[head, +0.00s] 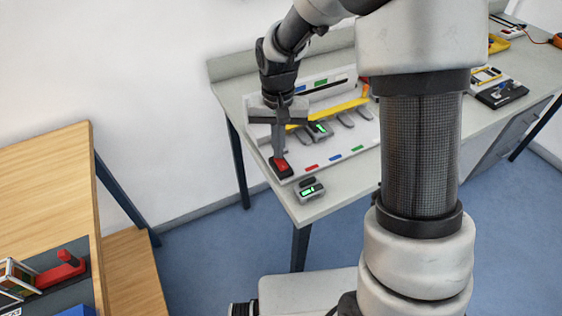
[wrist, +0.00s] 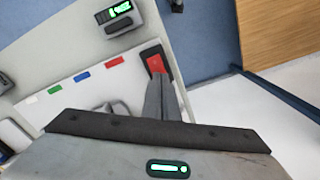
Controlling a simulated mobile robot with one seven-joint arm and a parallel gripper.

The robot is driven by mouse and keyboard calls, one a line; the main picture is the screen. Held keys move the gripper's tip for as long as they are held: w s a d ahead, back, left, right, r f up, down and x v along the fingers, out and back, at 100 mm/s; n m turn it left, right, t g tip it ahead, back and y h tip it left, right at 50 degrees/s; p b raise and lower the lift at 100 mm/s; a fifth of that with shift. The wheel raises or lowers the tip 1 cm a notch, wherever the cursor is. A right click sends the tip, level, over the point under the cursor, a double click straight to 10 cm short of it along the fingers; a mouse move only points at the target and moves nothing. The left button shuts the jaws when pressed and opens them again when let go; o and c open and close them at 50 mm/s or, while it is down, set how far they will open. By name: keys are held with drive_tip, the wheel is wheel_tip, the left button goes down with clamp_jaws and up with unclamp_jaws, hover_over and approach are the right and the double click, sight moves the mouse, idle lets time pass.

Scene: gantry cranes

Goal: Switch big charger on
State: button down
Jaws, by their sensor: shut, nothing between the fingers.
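The big charger (head: 345,150) looks to be the white board on the grey table, with a yellow bar and several grey units along it. A red rocker switch (head: 281,165) in a black housing sits at its near left corner. My gripper (head: 279,155) points down with its fingers shut and empty, the tips at the switch. In the wrist view the shut fingers (wrist: 160,80) reach the red switch (wrist: 154,63) and cover part of it. I cannot tell whether they touch it, or whether the switch is on.
A small grey device with a green display (head: 310,190) lies on the table in front of the board; it also shows in the wrist view (wrist: 120,17). A wooden shelf unit (head: 45,190) stands at left. Blue floor (head: 205,250) lies between it and the table.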

drive_tip(key=shift+f+b, duration=0.4)
drive_tip(key=shift+f, duration=0.2)
drive_tip(key=shift+r, duration=0.1)
wheel_tip(320, 180, up, 7)
drive_tip(key=p, duration=0.5)
drive_tip(key=shift+f, duration=0.2)
drive_tip(key=shift+r, duration=0.1)
idle(0.5)
drive_tip(key=s+d+r+t+p, duration=0.1)
drive_tip(key=s+d+r+p, duration=0.2)
drive_tip(key=r, duration=0.6)
drive_tip(key=s+d+r+t+p, duration=0.1)
drive_tip(key=s+d+r+t, duration=0.15)
drive_tip(key=s+r, duration=0.5)
drive_tip(key=s+d+r+n+t+p, duration=0.1)
drive_tip(key=s+d+r, duration=0.3)
drive_tip(key=s+r, duration=0.4)
drive_tip(key=shift+s+r+t+p, duration=0.3)
drive_tip(key=shift+s+t+p, duration=0.25)
drive_tip(key=shift+s+p, duration=0.3)
